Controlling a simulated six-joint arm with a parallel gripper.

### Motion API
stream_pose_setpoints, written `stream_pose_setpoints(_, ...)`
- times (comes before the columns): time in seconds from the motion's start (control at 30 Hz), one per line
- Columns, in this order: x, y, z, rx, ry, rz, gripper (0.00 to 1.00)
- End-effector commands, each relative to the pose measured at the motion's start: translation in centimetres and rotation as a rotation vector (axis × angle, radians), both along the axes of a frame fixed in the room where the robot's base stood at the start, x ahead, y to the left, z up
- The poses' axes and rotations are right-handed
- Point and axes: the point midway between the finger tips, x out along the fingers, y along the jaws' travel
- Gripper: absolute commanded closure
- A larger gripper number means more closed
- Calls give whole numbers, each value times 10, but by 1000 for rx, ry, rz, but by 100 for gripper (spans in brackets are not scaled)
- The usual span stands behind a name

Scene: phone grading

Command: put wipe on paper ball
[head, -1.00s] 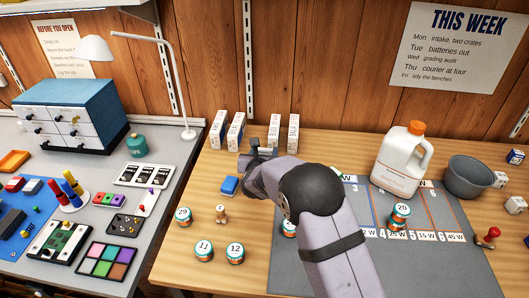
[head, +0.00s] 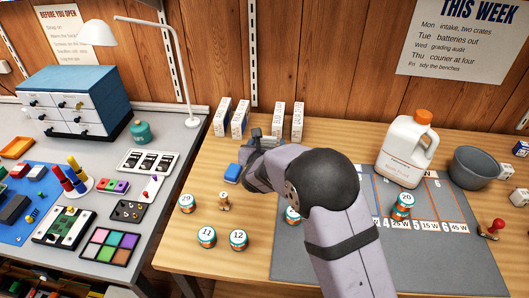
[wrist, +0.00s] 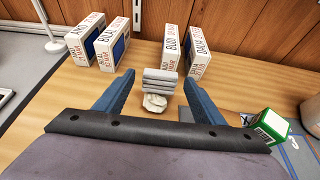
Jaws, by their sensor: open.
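In the wrist view a grey folded wipe (wrist: 160,80) and a pale crumpled paper ball (wrist: 155,103) show between my fingers. The wipe appears just above or behind the ball; I cannot tell whether it rests on it. My gripper (wrist: 159,79) is open, with one blue finger to the left and one to the right of both. I cannot tell whether a finger touches the wipe. In the head view my gripper (head: 262,136) is in front of the upright boxes, and my own arm hides the wipe and ball.
Several white boxes (head: 222,117) stand behind at the wall. A blue block (head: 233,172) lies left of my gripper. Numbered tins (head: 206,238) stand at the front. To the right are a grey mat (head: 440,260), a white jug (head: 400,153) and a grey bowl (head: 474,170).

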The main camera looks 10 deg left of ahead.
Motion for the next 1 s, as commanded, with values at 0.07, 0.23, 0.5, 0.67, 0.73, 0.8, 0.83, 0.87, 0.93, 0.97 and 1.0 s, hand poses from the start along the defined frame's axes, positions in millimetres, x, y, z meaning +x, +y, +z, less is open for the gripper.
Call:
stream_pose_setpoints(0.07,-13,1,6,1,-2,2,37)
stream_pose_setpoints(0.23,-40,1,17,2,-2,2,37)
stream_pose_setpoints(0.5,-69,1,29,1,-2,2,37)
stream_pose_setpoints(0.67,-76,0,32,0,-1,0,37)
stream_pose_setpoints(0.73,-77,0,32,0,-1,0,37)
stream_pose_setpoints(0.8,-77,0,32,0,-1,0,37)
stream_pose_setpoints(0.83,-77,0,32,0,-1,0,37)
stream_pose_setpoints(0.87,-77,0,32,0,-1,0,37)
stream_pose_setpoints(0.93,-77,0,32,0,-1,0,37)
stream_pose_setpoints(0.97,-77,0,32,0,-1,0,37)
stream_pose_setpoints(1.0,-77,0,32,0,-1,0,37)
